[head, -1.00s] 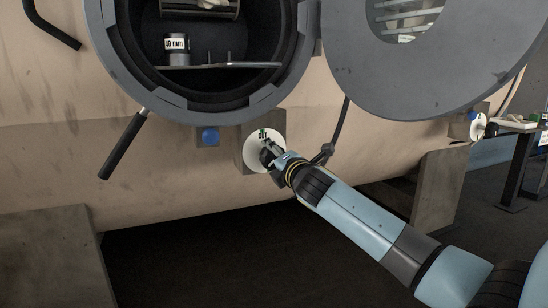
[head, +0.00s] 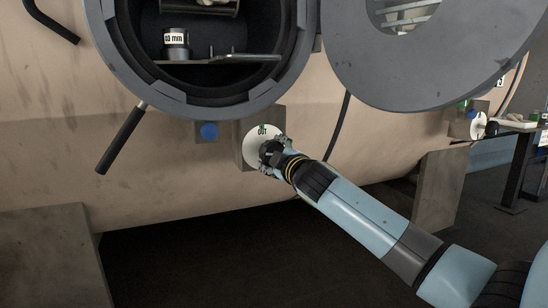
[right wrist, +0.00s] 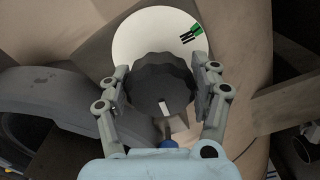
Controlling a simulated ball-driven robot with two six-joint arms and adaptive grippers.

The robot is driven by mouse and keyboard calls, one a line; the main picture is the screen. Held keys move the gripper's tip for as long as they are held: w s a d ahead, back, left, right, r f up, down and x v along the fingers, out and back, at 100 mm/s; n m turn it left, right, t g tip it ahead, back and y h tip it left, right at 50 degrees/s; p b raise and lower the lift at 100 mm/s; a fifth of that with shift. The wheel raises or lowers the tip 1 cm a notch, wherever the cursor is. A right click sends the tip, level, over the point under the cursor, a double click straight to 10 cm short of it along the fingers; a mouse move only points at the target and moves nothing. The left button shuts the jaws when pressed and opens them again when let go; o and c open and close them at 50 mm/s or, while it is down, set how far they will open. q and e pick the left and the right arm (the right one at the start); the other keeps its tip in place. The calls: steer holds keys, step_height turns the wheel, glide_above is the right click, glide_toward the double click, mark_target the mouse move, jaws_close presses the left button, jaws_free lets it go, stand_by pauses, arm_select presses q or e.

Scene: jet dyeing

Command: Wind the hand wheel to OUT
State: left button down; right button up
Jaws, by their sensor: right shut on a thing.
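The hand wheel (right wrist: 158,75) is a black scalloped knob in the right wrist view, with a short white mark low on its face. It sits on a round white dial (right wrist: 140,30), also seen in the head view (head: 250,140). The gripper hides most of the wheel in the head view. My left gripper is not in view.
Above the dial is the round dark opening (head: 112,60) of a beige vessel, with its grey door (head: 400,85) swung to the right. A blue button (head: 209,131) is left of the dial. A black-gripped lever (head: 122,138) hangs further left. A table (head: 516,124) stands far right.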

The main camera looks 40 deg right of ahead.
steer(key=m, duration=0.2)
steer(key=m+b, duration=0.1)
steer(key=shift+f+m, duration=0.3)
steer(key=shift+m, duration=0.1)
steer(key=m, duration=0.2)
steer(key=shift+a+m+b, duration=0.1)
steer(key=shift+m+b, duration=0.2)
steer(key=shift+m, duration=0.1)
steer(key=m+b, duration=0.1)
steer(key=m, duration=0.3)
steer(key=shift+a+f, duration=0.1)
steer(key=shift+m, duration=1.6)
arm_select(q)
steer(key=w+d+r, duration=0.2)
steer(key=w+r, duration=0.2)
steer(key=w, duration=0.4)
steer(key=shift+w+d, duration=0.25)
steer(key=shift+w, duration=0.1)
arm_select(e)
steer(key=shift+m, duration=0.3)
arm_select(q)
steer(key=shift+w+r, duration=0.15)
arm_select(e)
steer(key=o, duration=0.9)
steer(key=shift+c, duration=0.2)
steer(key=shift+o, duration=1.4)
